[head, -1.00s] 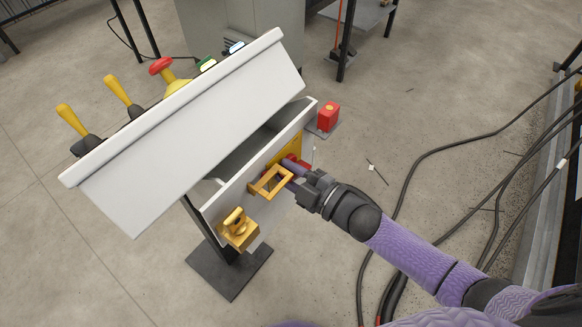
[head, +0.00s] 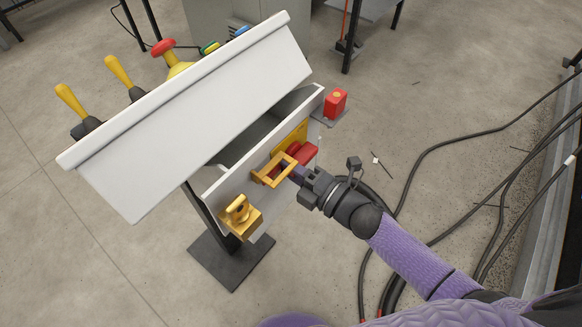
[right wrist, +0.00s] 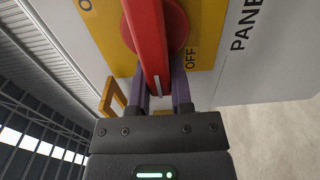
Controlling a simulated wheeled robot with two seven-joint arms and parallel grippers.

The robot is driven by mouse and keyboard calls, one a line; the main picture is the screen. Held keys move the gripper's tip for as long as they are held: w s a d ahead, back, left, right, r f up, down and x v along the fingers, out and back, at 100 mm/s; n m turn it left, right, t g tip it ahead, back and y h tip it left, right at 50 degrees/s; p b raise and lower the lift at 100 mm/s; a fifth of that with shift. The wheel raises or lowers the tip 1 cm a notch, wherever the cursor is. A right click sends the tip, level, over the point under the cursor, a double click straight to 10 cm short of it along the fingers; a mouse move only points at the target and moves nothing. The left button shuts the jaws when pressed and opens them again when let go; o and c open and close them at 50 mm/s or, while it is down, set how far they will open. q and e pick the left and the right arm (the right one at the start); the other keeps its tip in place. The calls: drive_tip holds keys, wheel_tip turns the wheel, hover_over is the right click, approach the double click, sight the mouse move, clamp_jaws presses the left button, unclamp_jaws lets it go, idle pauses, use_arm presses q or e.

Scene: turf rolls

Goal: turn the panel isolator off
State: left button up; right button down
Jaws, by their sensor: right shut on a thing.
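The panel isolator is a red handle (right wrist: 148,35) on a round red base, over a yellow plate (right wrist: 204,30). "OFF" is printed on the plate to the right of the handle in the right wrist view; another label at the upper left is cut off. The handle's end points down into my right gripper (right wrist: 160,92), whose purple fingers lie on either side of it, shut on it. In the head view the red isolator (head: 303,152) is on the console's near side, with my right gripper (head: 296,173) at it. My left gripper is not seen.
An orange frame-shaped bracket (head: 273,169) sticks out close left of my gripper. A yellow fitting (head: 240,215) is further along the panel. A red box (head: 336,102) stands behind. The console's white lid (head: 195,115) overhangs above. Black cables (head: 440,142) lie on the floor at right.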

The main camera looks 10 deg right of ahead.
drive_tip(key=shift+w+d, duration=0.15)
drive_tip(key=shift+d, duration=0.1)
drive_tip(key=c, duration=0.7)
unclamp_jaws()
drive_tip(key=shift+c, duration=0.2)
drive_tip(key=shift+o, duration=1.1)
drive_tip(key=shift+w+d+f, duration=0.1)
drive_tip(key=shift+d, duration=0.05)
